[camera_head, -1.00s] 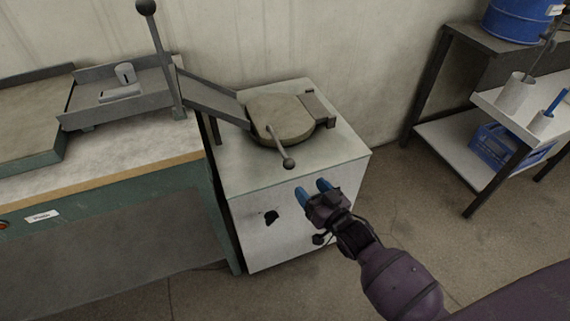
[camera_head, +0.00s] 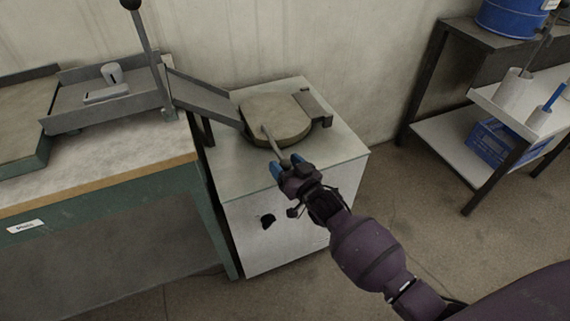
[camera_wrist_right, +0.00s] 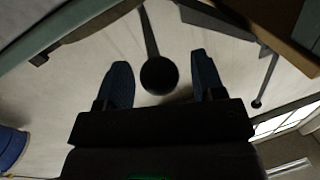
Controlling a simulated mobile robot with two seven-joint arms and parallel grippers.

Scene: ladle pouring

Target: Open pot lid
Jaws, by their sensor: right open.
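The round, tan pot lid (camera_head: 276,114) lies flat and closed on top of a white cabinet-like furnace (camera_head: 330,155). Its grey handle rod (camera_head: 272,143) slants from the lid toward the front. My right gripper (camera_head: 286,165) is open at the front edge of the furnace top, at the outer end of the rod. In the right wrist view, the dark ball knob (camera_wrist_right: 159,76) at the rod's end sits between the two blue fingers, with gaps on both sides. The gripper hides the knob in the head view. The pot's inside is covered. My left gripper is not in view.
A grey chute (camera_head: 202,96) runs down to the lid from a tray on the green workbench (camera_head: 110,205) at the left. A shelf (camera_head: 436,134) with a blue drum (camera_head: 507,18) and a blue crate stands at the right. Floor is clear between.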

